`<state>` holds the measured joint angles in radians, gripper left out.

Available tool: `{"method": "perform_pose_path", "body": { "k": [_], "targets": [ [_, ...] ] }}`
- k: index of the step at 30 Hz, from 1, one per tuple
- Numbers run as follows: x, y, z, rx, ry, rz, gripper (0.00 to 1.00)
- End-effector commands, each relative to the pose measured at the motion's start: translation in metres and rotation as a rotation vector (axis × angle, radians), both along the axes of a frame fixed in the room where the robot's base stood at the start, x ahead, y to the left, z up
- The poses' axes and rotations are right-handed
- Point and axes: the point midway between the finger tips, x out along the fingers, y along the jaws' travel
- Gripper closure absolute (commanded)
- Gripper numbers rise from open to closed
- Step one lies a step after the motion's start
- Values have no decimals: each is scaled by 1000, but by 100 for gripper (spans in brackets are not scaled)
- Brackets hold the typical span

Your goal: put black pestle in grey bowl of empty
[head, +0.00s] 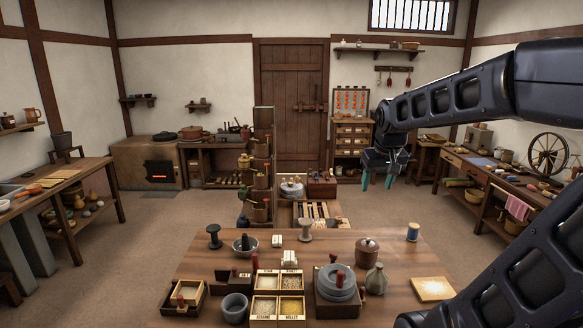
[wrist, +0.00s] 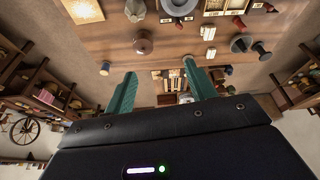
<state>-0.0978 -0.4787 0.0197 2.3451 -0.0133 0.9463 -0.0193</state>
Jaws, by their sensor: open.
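A small black, flared pestle-like piece (head: 214,238) stands upright at the table's back left; it also shows in the wrist view (wrist: 262,50). Beside it is a dark grey bowl (head: 244,249) with a stick-like piece leaning in it; I cannot tell which dark piece is the black pestle. A plain grey bowl (head: 235,307) stands at the front left; its inside looks empty. My gripper (head: 377,181) is open and empty, pointing down beyond the table's far edge, well away from both bowls. Its teal fingers also show apart in the wrist view (wrist: 159,67).
The table (head: 390,285) also holds a labelled grain box (head: 279,294), a grey quern (head: 338,283), a brown lidded jar (head: 367,250), a clay jug (head: 375,279), a blue spool (head: 413,232) and white blocks (head: 289,258). A tiered rack (head: 262,165) rises behind the table.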

Motion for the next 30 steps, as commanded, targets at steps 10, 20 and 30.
{"method": "perform_pose_path", "body": {
  "k": [10, 20, 30],
  "targets": [
    [-82, -32, -18, 24, -55, -104, 44],
    [-106, -39, -30, 32, -70, -136, 44],
    [-106, -39, -29, 31, -70, -135, 44]
  ]
}}
